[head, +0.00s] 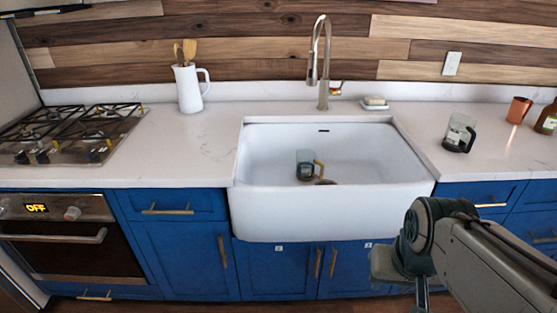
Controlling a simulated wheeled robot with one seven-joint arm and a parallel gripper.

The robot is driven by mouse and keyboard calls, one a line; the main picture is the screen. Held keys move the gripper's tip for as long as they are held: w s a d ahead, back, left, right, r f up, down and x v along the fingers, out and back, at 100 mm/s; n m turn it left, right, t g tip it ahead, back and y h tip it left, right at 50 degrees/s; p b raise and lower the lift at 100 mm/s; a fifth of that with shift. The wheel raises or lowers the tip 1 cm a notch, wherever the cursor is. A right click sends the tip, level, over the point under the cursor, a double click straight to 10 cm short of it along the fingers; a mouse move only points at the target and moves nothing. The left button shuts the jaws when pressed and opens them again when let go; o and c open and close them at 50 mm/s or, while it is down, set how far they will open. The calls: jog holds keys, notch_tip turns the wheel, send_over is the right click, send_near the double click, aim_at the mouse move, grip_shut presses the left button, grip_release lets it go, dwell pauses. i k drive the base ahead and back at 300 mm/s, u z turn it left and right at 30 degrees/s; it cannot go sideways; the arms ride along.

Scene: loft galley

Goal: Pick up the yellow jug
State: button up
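A small dark-glass jug (305,165) with a yellow handle on its right side sits inside the white sink (408,190), near the middle of the basin. It is the only jug in view with any yellow on it; no jug with a yellow body shows. The lower part of my arm and my gripper (421,302) are at the bottom right, in front of the blue cabinets and below the counter edge. The gripper is well apart from the jug. Its fingertips are cut off by the bottom edge, so its opening is hidden.
A faucet (320,65) rises behind the sink. A white pitcher (188,88) with wooden utensils stands left, near the gas stove (65,135). A clear and black jug (459,133), a copper cup (518,109) and a brown bottle (547,119) stand right.

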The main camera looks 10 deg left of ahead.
aim_at(306, 161)
jog(key=u, duration=0.8)
jog(key=i, duration=1.5)
